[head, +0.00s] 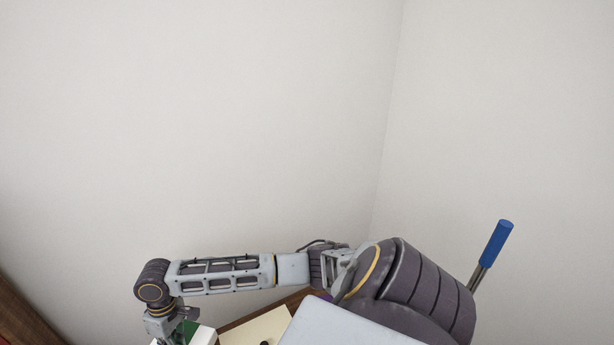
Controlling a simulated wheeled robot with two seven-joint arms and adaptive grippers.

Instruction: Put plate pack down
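My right arm comes in from the right and reaches left across the bottom of the head view. Its wrist end bends down at the lower left, where part of my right gripper (168,338) shows before the bottom edge cuts it off. Its fingertips are not clear, so I cannot tell whether it is open or shut. A white and green thing (203,336) shows just right of the gripper, mostly cut off. I cannot tell whether it is the plate pack or whether the gripper touches it. No plate pack can be made out for sure. My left gripper is out of view.
Bare pale walls (200,130) meet in a corner behind the arm. A cream surface (255,328) with a brown edge and a small dark thing lies below the arm. A blue handle (497,242) on a metal shaft rises at right. Brown wood (22,312) stands at lower left.

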